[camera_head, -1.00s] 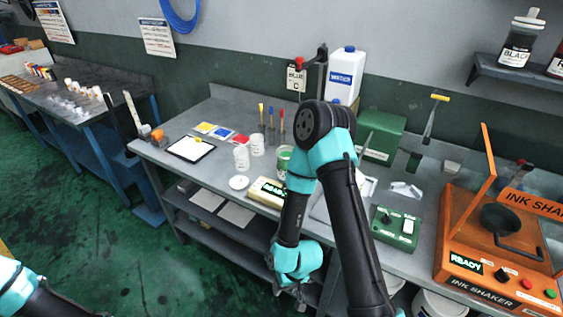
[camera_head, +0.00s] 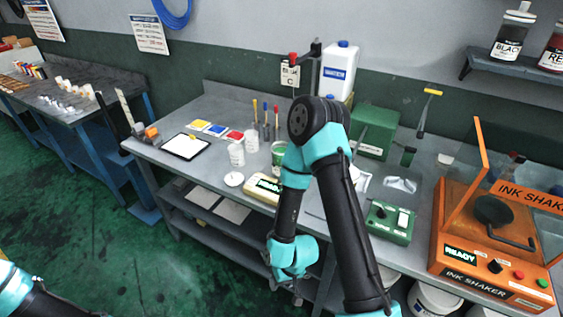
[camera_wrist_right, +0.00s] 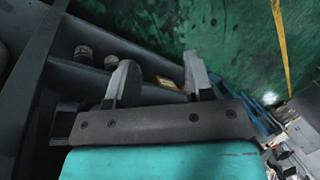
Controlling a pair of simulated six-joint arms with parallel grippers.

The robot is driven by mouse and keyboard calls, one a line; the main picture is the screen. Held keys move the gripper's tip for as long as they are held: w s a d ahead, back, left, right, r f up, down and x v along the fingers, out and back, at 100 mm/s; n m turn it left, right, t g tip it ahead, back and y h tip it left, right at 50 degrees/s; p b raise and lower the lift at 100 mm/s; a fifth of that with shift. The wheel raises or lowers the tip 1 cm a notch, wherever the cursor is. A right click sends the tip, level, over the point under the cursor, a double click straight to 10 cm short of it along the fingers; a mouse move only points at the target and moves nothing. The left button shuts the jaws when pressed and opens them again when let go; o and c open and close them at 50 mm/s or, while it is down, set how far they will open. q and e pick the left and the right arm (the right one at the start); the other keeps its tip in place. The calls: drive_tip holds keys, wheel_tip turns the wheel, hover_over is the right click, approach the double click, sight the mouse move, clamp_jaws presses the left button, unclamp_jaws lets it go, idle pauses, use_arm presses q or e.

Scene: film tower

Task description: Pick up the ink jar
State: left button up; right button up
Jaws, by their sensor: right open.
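A dark jar labelled BLACK (camera_head: 511,38) stands upright on the wall shelf at the upper right of the head view. A second jar labelled RED (camera_head: 554,60) stands beside it, cut by the picture edge. I cannot tell which jar is meant. My right gripper (camera_head: 298,291) hangs low in front of the bench, far from both jars. In the right wrist view its two fingers (camera_wrist_right: 160,72) are spread apart with nothing between them. My left arm shows only at the lower left corner; its gripper is out of view.
An orange ink shaker (camera_head: 485,235) with a raised lid stands at the bench's right. A green control box (camera_head: 389,222), white cups (camera_head: 237,154) and a white jug (camera_head: 340,70) are on the bench. The green floor (camera_head: 130,245) at left is clear.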

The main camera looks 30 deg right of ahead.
drive_tip(key=shift+o, duration=0.4)
drive_tip(key=o, duration=0.9)
